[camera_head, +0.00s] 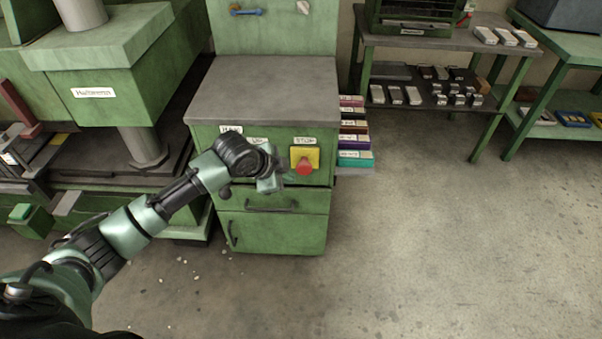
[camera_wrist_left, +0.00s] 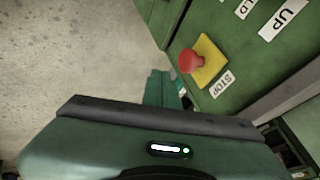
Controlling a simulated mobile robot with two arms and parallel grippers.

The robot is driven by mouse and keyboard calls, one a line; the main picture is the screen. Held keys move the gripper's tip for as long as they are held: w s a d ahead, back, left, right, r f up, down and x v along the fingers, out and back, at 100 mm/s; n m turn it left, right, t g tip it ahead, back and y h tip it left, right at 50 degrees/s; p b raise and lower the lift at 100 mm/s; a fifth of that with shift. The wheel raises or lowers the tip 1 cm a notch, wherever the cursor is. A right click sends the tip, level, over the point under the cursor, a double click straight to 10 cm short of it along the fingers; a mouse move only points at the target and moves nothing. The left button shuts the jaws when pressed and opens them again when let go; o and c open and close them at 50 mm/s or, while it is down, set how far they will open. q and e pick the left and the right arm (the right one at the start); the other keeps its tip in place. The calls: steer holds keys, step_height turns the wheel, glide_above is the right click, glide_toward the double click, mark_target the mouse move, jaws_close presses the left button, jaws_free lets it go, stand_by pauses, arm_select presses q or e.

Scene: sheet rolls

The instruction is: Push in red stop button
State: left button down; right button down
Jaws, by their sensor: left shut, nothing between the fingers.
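The red stop button (camera_head: 304,166) sits on a yellow plate (camera_head: 312,153) on the front of a green cabinet (camera_head: 270,227). In the left wrist view the red button (camera_wrist_left: 191,62) stands out from its yellow plate (camera_wrist_left: 212,60), beside a STOP label (camera_wrist_left: 222,84). My left gripper (camera_head: 278,178) is shut and empty, just left of the button in the head view. In the left wrist view its fingers (camera_wrist_left: 165,88) show below and left of the button, with a small gap visible. My right gripper is in neither view.
The cabinet has a grey top (camera_head: 265,88) and a drawer handle (camera_head: 270,206) below the button. A green machine (camera_head: 100,80) stands at the left. Several coloured boxes (camera_head: 354,140) are stacked right of the cabinet. The floor (camera_head: 430,240) at the right is clear.

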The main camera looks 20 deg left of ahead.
mark_target(301, 173)
arm_select(q)
steer(key=shift+w+d+f+b, duration=0.15)
steer(key=shift+w+f, duration=1)
steer(key=shift+w, duration=0.3)
steer(key=shift+w+d+f+b, duration=0.15)
steer(key=shift+w+f, duration=1.05)
steer(key=shift+w, duration=0.25)
steer(key=shift+w+d+f+b, duration=0.15)
steer(key=shift+w+f, duration=1)
steer(key=shift+w, duration=0.3)
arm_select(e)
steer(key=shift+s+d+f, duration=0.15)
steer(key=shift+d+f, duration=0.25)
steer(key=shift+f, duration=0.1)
